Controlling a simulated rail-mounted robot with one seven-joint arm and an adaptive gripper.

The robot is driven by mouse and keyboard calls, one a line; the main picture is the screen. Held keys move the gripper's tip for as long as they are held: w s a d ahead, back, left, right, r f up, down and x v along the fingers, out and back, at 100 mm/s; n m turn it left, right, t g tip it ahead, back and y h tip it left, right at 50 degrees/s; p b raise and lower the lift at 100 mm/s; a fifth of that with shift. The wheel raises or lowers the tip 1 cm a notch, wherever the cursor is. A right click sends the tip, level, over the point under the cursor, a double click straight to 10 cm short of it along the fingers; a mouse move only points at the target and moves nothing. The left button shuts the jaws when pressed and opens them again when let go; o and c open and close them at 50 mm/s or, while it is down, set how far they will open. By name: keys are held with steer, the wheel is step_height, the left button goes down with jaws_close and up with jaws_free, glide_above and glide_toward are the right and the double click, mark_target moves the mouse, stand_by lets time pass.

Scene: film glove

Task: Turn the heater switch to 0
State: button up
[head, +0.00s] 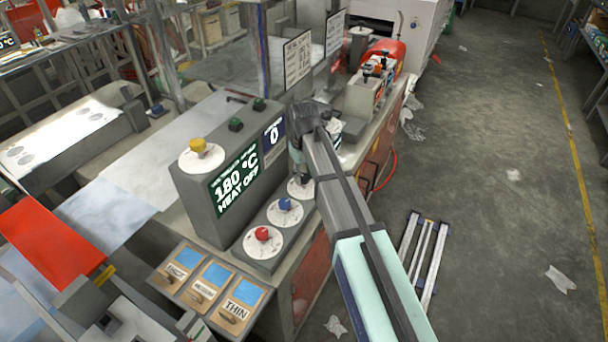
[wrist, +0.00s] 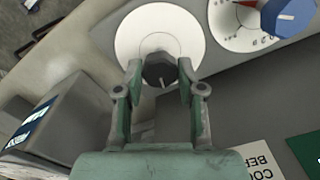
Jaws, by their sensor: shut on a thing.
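A dark knob (wrist: 160,70) sits on a plain white round dial (wrist: 128,42). My gripper (wrist: 160,75) has one finger on each side of this knob and is shut on it. A white pointer line on the knob points toward the bottom of the wrist view. In the head view this dial (head: 301,188) is the farthest of three in a row, and my arm partly hides it and the knob. The control box has a green display (head: 234,180) reading "180 °C HEAT OFF" and a dark blue panel (head: 274,137) showing "0". No label naming the heater switch is readable.
A blue knob (head: 285,204) and a red knob (head: 262,233) sit on the nearer dials; the blue knob's dial is close beside my gripper. A yellow knob (head: 198,147) and two green buttons top the box. Wooden labelled tiles (head: 214,284) lie in front. The floor at right is mostly clear.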

mark_target(304, 176)
steer(key=shift+n, duration=1.3)
steer(key=o, duration=1.1)
steer(key=shift+o, duration=0.2)
step_height(304, 176, up, 12)
